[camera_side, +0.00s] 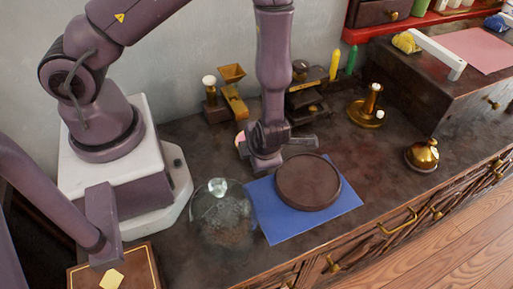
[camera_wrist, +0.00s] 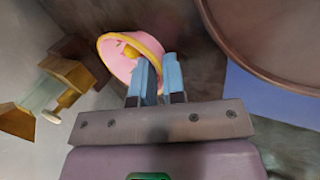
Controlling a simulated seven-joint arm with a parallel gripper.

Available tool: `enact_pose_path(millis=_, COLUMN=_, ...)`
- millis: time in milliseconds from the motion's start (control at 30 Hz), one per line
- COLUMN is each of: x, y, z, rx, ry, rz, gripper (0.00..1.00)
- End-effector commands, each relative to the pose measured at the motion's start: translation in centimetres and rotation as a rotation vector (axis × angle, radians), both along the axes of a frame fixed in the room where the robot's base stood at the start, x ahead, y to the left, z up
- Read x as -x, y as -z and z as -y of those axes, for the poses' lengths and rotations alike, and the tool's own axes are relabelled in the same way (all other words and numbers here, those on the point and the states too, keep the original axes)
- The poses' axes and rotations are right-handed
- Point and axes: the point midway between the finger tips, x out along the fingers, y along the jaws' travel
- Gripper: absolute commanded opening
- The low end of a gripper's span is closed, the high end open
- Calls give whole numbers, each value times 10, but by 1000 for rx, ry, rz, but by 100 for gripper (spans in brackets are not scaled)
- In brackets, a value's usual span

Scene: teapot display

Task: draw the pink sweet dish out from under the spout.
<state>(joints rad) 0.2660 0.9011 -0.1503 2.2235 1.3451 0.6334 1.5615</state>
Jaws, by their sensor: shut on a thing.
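The pink sweet dish (camera_wrist: 116,58) has a yellow rim and a small yellow patch inside; it looks tilted in the wrist view. My gripper (camera_wrist: 158,62) is shut on its near edge, with the blue fingers at the rim. In the side view the dish (camera_side: 240,141) is mostly hidden behind my gripper (camera_side: 265,163), which is low over the dark counter, left of the round brown board. I cannot clearly make out a teapot spout in either view.
The round brown board (camera_side: 308,182) lies on a blue sheet (camera_side: 264,207). A clear glass dome (camera_side: 222,218) stands in front of my gripper. Behind are a brass-and-wood piece (camera_side: 233,92) and a dark stand (camera_side: 305,100). A brass candlestick (camera_side: 368,106) and brass bell (camera_side: 424,153) stand right.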

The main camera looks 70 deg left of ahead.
Motion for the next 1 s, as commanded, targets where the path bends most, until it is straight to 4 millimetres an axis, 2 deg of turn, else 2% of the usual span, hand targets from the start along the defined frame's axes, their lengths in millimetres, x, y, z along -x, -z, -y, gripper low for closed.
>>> enact_pose_path(millis=100, x=1, y=2, z=5, rx=15, ry=7, rz=-6, gripper=0)
enact_pose_path(millis=133, x=1, y=2, z=5, rx=15, ry=7, rz=-6, gripper=13)
enact_pose_path(millis=233, x=1, y=2, z=4, rx=14, ry=5, rz=-6, gripper=36)
enact_pose_path(millis=267, x=1, y=2, z=4, rx=13, ry=5, rz=-6, gripper=40)
enact_pose_path(millis=500, x=1, y=1, z=3, rx=11, ry=2, rz=-2, gripper=40)
enact_pose_path(millis=633, x=0, y=-8, z=7, rx=10, ry=1, rz=1, gripper=40)
enact_pose_path(millis=767, x=1, y=-28, z=18, rx=12, ry=4, rz=3, gripper=40)
enact_pose_path(millis=1000, x=5, y=-76, z=44, rx=13, ry=3, rz=5, gripper=40)
